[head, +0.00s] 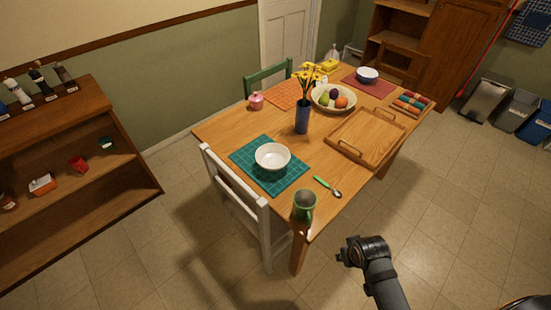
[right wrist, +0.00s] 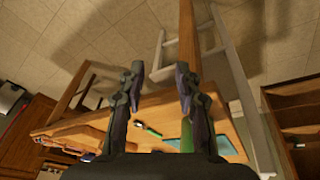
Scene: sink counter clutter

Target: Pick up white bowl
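The white bowl (head: 272,158) stands upright and looks empty on a teal placemat (head: 246,158) at the near left part of the wooden table (head: 215,135). My right gripper (head: 341,254) is off the near right side of the table in the head view, apart from the bowl. In the right wrist view its two fingers (right wrist: 158,80) are spread wide with nothing between them. I cannot make out the bowl in the right wrist view. My left gripper is not in view.
A blue vase with yellow flowers (head: 302,116) stands behind the bowl. A wooden tray (head: 366,137) is to the right. A white chair (head: 238,205) stands at the near left edge.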

